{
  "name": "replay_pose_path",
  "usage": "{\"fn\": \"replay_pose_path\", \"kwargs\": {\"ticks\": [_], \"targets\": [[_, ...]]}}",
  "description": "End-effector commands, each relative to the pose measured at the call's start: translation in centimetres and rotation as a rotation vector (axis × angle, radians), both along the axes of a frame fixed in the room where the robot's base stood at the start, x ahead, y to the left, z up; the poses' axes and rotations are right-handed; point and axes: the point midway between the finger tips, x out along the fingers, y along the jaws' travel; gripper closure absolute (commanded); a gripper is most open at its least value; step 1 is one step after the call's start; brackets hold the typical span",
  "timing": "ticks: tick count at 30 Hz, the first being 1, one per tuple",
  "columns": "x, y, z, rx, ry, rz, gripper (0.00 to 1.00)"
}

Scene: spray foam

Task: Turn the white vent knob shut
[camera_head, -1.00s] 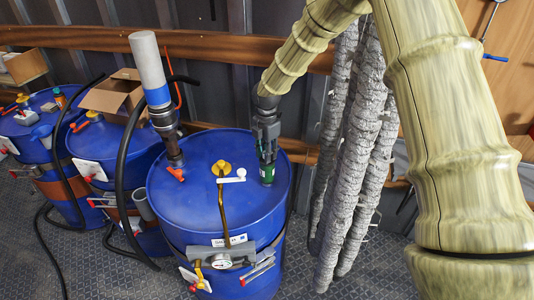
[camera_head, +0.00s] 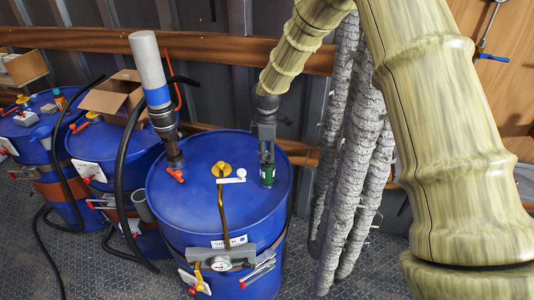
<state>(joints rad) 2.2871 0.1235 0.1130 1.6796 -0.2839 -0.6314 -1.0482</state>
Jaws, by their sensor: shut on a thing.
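The blue drum (camera_head: 195,215) in the middle stands upright with its round lid in view. My gripper (camera_head: 267,181) points straight down at the right part of this lid, its fingertips close together at the lid. Green shows between the dark fingers. A white crank-like handle with a round end (camera_head: 240,173) sits left of the gripper, apart from it, beside a yellow fitting (camera_head: 221,169).
A grey and blue upright tube (camera_head: 152,75) stands on the lid's left with a red lever (camera_head: 175,175). A brass pipe runs down the drum front to a gauge (camera_head: 220,265). Grey wrapped columns (camera_head: 352,190) stand close right. More blue drums and an open carton (camera_head: 112,95) are left.

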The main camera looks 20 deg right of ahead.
Motion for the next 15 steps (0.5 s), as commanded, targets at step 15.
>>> {"fn": "replay_pose_path", "kwargs": {"ticks": [15], "targets": [[-0.25, -0.06, -0.37, -0.001, 0.007, -0.038, 0.95]]}}
